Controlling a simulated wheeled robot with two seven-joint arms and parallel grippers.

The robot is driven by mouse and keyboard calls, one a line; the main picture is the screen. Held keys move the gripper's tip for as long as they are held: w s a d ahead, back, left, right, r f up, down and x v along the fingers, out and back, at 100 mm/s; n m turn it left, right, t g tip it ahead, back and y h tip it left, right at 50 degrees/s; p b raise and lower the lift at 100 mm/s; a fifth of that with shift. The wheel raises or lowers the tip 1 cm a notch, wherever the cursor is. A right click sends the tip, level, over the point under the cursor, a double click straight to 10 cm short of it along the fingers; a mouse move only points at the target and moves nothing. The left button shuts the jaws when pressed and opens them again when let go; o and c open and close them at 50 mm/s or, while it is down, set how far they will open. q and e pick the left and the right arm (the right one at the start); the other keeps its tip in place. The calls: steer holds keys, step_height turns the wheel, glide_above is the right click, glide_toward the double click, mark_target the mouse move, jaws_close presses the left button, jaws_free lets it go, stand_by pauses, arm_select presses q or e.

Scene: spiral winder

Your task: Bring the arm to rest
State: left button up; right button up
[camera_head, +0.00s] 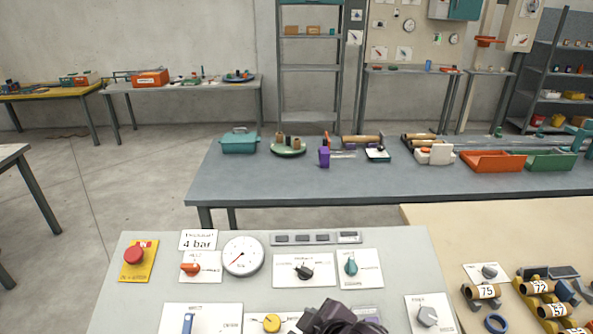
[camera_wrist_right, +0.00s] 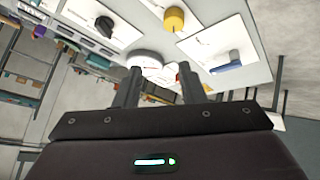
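My right gripper (camera_head: 340,318) shows as a dark shape at the bottom middle of the head view, over the front part of a pale control panel (camera_head: 118,290). In the right wrist view its two fingers (camera_wrist_right: 158,82) stand apart with nothing held between them. That view shows the panel tilted, with a yellow knob (camera_wrist_right: 174,19), a black knob (camera_wrist_right: 104,26) and a blue lever (camera_wrist_right: 226,68) beyond the fingers. The fingertips are cut off in the head view, and I cannot tell their exact height above the panel. My left gripper is in neither view.
A tan table (camera_head: 440,230) with numbered parts stands at right. A grey workbench (camera_head: 260,185) with bins lies behind.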

steer(key=s+d+f+m+g+h, duration=0.25)
steer(key=s+d+m, duration=0.3)
steer(key=d, duration=0.35)
steer(key=s+d+f+m+g+h, duration=0.2)
steer(key=s+d+f+m, duration=0.2)
steer(key=s+d, duration=0.4)
step_height(320, 180, down, 35)
steer(key=g+b, duration=0.2)
steer(key=b, duration=0.3)
steer(key=s+d+f+b, duration=0.2)
steer(key=s+f, duration=0.8)
steer(key=f, duration=0.1)
steer(key=s+d+f+b, duration=0.2)
steer(key=s+f, duration=0.8)
steer(key=f, duration=0.1)
steer(key=shift+d+f+g, duration=0.2)
steer(key=shift+f+g, duration=0.1)
steer(key=shift+g, duration=0.05)
